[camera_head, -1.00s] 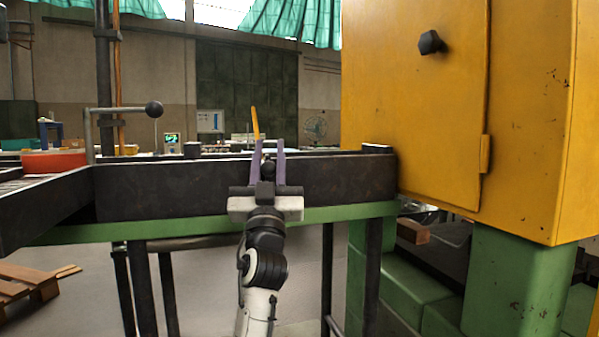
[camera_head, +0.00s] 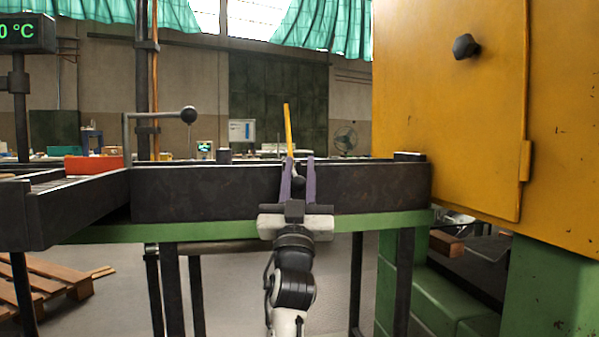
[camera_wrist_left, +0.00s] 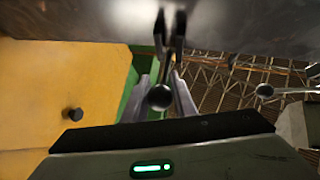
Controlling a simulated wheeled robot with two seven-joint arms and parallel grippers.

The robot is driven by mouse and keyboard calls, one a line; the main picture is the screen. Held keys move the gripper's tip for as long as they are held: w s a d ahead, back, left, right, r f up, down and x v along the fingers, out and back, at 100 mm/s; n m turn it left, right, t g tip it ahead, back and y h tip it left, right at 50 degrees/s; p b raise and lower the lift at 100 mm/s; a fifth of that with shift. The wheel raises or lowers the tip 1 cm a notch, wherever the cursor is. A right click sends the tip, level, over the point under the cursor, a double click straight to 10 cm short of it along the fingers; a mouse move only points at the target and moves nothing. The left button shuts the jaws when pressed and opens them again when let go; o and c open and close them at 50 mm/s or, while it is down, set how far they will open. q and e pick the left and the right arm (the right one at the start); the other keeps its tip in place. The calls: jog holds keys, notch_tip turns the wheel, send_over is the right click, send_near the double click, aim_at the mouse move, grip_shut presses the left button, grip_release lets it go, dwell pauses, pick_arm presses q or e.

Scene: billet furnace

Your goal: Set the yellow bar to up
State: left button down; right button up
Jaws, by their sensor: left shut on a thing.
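The yellow bar (camera_head: 288,124) stands nearly upright above the dark beam, its top leaning slightly left. Its lower end is hidden behind my left gripper. My left gripper (camera_head: 299,163) reaches up in front of the beam, with its purple fingers on either side of a dark ball-ended lever (camera_head: 298,183). In the left wrist view, the lever's ball knob (camera_wrist_left: 159,97) shows between the fingers of the left gripper (camera_wrist_left: 165,74), which is shut on the lever. Whether the lever and bar join is hidden. My right gripper is not in view.
The dark beam (camera_head: 220,193) runs across above a green rail (camera_head: 160,232). A yellow cabinet (camera_head: 450,110) with a black knob (camera_head: 466,46) stands close on the right. Another ball-ended handle (camera_head: 188,115) rises to the left. A wooden pallet (camera_head: 60,284) lies on the floor at left.

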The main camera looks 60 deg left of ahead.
pick_arm(q)
jog(key=shift+w+d, duration=0.1)
jog(key=shift+d, duration=0.2)
dwell(0.4)
jog(key=c, duration=1.5)
grip_release()
jog(key=shift+d+r, duration=0.1)
jog(key=shift+o, duration=0.2)
jog(key=v, duration=1)
jog(key=shift+b, duration=0.3)
